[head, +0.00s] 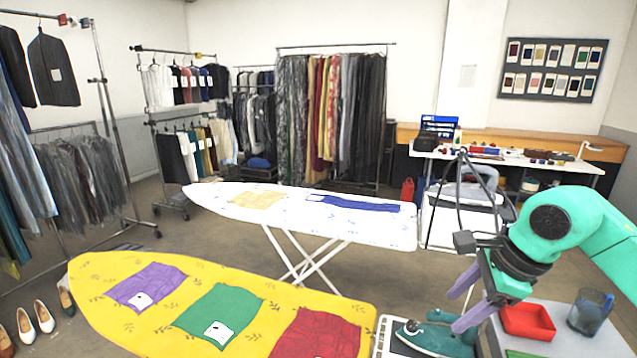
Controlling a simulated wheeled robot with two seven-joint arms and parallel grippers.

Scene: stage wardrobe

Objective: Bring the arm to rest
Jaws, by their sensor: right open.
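My right arm (565,225), teal with dark joints, comes in from the right edge and reaches down. My right gripper (462,308), with purple fingers, is open over the teal iron (432,338) at the end of the yellow ironing board. No held thing shows between its fingers. From this angle I cannot tell whether a finger touches the iron. My left gripper is out of view.
The yellow ironing board (90,280) carries purple (160,280), green (222,305) and red (318,335) cloths. A white ironing board (225,200) stands behind it. A red tray (528,321) and a dark jug (590,312) stand at the right. Open floor lies between the boards and racks.

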